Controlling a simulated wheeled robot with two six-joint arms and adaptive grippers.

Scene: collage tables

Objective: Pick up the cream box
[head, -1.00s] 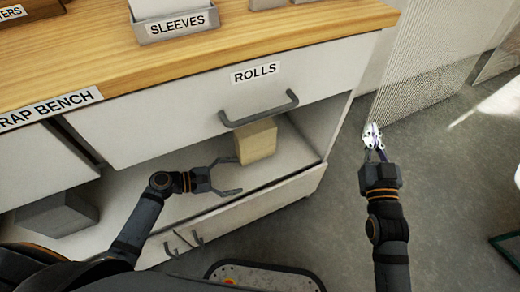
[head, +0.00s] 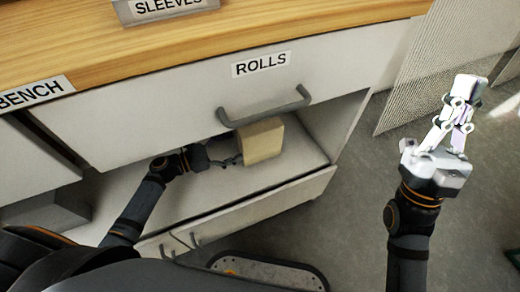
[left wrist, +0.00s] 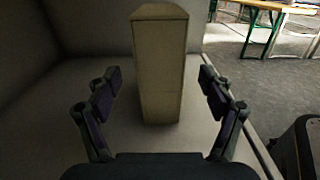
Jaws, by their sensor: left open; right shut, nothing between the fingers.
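The cream box (head: 260,140) stands on the open shelf under the ROLLS drawer, near the shelf's right end. In the left wrist view the cream box (left wrist: 160,70) stands upright, straight ahead between the fingers. My left gripper (head: 230,160) is open just left of the box, inside the shelf space. In the left wrist view its fingers (left wrist: 158,95) are spread to either side of the box, with gaps on both sides. My right gripper (head: 465,105) is shut and empty, raised over the floor at the right.
The ROLLS drawer (head: 240,85) and its grey handle (head: 265,107) hang just above the box. A grey box (head: 45,212) sits at the shelf's left. A SLEEVES tray (head: 165,10) is on the wooden bench top (head: 330,22). A mesh panel (head: 440,65) stands at the right.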

